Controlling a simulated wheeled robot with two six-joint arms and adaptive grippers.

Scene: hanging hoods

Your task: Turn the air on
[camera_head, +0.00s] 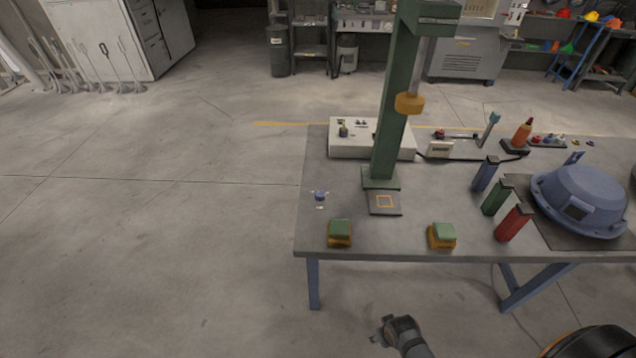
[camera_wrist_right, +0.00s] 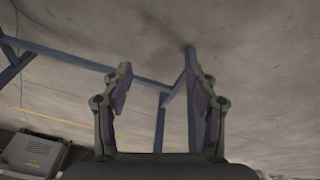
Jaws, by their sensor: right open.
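A small blue valve-like knob (camera_head: 320,197) with pale labels by it sits on the grey worktable (camera_head: 345,250) near its left edge. It is too small to tell how it is set. My right gripper (camera_head: 387,332) is at the bottom of the head view, in front of and apart from the table. In the right wrist view my right gripper (camera_wrist_right: 158,85) has its two fingers spread with nothing between them. Behind them are blue table legs (camera_wrist_right: 158,125) and bare floor. My left gripper is not in view.
A green press column (camera_head: 389,120) stands on the table. Two green-topped orange blocks (camera_head: 340,240) (camera_head: 441,243) lie near its front edge. A white control box (camera_head: 350,152) is behind. Blue, green and red cylinders (camera_head: 513,223) and a blue hood (camera_head: 585,195) are right.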

